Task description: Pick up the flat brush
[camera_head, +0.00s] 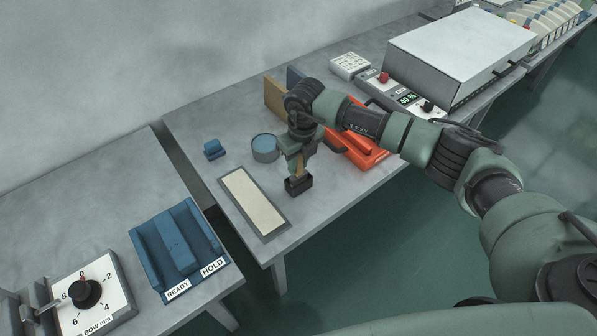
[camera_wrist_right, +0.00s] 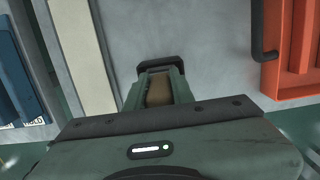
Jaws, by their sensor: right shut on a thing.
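The flat brush (camera_head: 299,172) stands upright, its tan wooden handle between the fingers of my right gripper (camera_head: 298,163). In the right wrist view the brown handle (camera_wrist_right: 158,92) shows between the two green fingers of the gripper (camera_wrist_right: 157,84), which is shut on it. The lower end of the brush meets a small black block (camera_head: 298,187) near the table's front edge; it also shows in the right wrist view (camera_wrist_right: 158,61). I cannot tell whether the brush sits in this block or is clear of it. My left gripper is not in view.
A cream strip in a grey frame (camera_head: 252,202) lies left of the gripper. A round blue-topped pot (camera_head: 265,148) and small blue block (camera_head: 213,149) stand behind. An orange tray (camera_head: 364,153) is to the right. A blue READY/HOLD fixture (camera_head: 178,247) stands on the left table.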

